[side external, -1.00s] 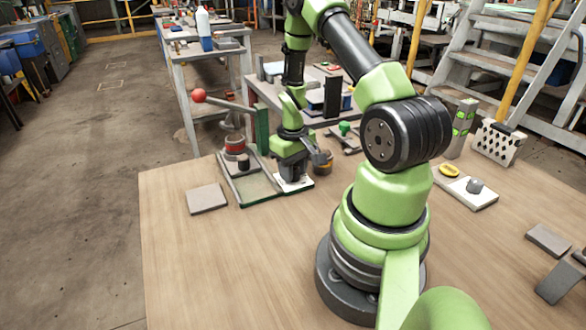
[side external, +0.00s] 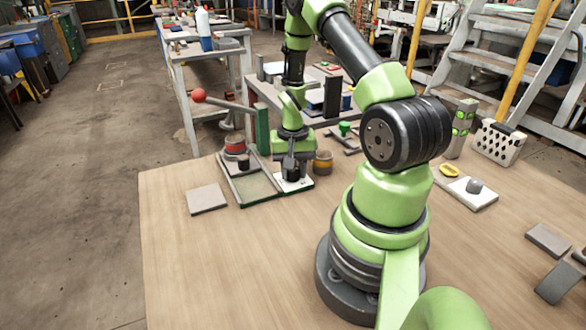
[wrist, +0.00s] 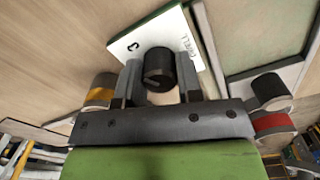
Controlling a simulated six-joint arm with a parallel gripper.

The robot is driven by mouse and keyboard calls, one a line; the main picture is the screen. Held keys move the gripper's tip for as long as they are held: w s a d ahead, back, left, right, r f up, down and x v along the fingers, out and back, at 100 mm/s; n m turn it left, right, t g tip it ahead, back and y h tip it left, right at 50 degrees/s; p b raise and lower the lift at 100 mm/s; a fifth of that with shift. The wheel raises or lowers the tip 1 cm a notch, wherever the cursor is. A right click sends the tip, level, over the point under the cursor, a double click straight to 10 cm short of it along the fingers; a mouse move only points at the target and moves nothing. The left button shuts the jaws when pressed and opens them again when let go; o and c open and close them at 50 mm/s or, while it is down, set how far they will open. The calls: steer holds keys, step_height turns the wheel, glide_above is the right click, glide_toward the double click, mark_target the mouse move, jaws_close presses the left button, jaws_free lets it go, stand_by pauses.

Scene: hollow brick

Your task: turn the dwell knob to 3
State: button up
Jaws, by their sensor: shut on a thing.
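The dwell knob (wrist: 158,63) is a short black cylinder standing on a white plate (wrist: 135,42). In the wrist view the plate shows part of the word DWELL and one curved character, perhaps a 3 seen turned. A faint light mark shows on the knob's near side; I cannot read its setting. My gripper (wrist: 160,78) is shut on the knob, one finger on each side of it. In the side view my gripper (side external: 291,167) points down over the white plate (side external: 302,184), with the dark knob (side external: 291,176) low between its fingers.
A lever press with a red ball handle (side external: 199,96) and a green-edged base (side external: 250,190) stands close left of the plate. A yellow-banded cylinder (side external: 323,162) is close on the right. A flat grey block (side external: 207,199) lies further left.

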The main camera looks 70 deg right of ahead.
stand_by(0.4)
steer(key=o, duration=0.9)
steer(key=shift+r, duration=0.1)
step_height(320, 180, up, 10)
steer(key=shift+f, duration=0.1)
steer(key=a+r+n+t, duration=0.5)
steer(key=a+r, duration=1.1)
steer(key=s+a+r+n, duration=0.1)
steer(key=s+a, duration=0.1)
steer(key=s+a+r+n+t+y, duration=0.1)
steer(key=s+a, duration=0.1)
steer(key=s+a+r+n+t+y, duration=0.1)
steer(key=s+a, duration=0.1)
steer(key=a, duration=0.1)
steer(key=shift+r+n, duration=0.25)
steer(key=shift+n, duration=0.15)
